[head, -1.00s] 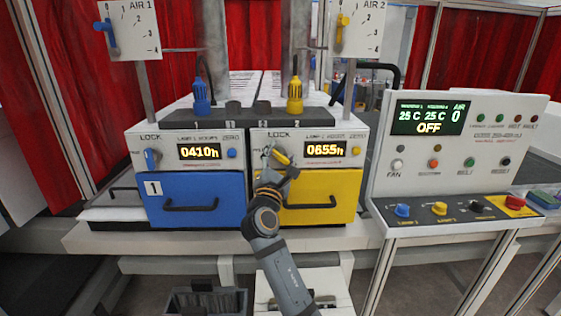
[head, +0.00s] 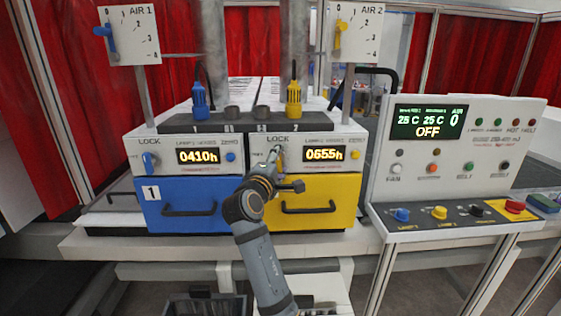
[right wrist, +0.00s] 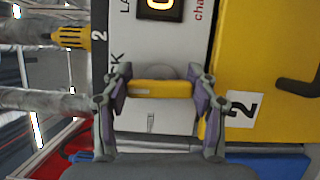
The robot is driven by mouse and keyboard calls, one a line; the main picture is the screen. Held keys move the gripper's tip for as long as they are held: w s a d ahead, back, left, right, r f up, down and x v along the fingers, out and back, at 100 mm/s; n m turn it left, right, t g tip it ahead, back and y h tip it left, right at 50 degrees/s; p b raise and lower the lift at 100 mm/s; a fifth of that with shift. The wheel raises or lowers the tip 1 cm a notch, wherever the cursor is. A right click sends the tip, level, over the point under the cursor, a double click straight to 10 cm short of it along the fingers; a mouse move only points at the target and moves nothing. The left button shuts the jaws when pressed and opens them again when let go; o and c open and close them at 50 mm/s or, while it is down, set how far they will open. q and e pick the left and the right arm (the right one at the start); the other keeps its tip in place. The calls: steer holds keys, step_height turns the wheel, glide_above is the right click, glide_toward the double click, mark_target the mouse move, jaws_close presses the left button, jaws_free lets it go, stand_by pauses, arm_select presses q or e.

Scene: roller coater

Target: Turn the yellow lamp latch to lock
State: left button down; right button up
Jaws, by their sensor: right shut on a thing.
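The yellow lamp latch (head: 279,154) is on the white panel above the yellow drawer, under the word LOCK and left of the 0655h display. It looks about upright there. In the right wrist view the latch (right wrist: 160,88) lies across the picture, one end at each finger. My right gripper (head: 274,167) is at the latch and partly covers it in the head view. It also shows in the right wrist view (right wrist: 163,98), its two fingers shut on the latch's ends. My left gripper is not in view.
The yellow drawer (head: 335,188) with its black handle is just below the latch. The blue lamp unit's latch (head: 150,161) and drawer (head: 160,211) are to the left. A control console (head: 460,180) stands close on the right. Lamp plugs stand above the panel.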

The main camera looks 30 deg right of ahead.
steer(key=shift+f+m, duration=0.1)
steer(key=shift+m, duration=0.4)
steer(key=o, duration=1.2)
steer(key=shift+c, duration=0.2)
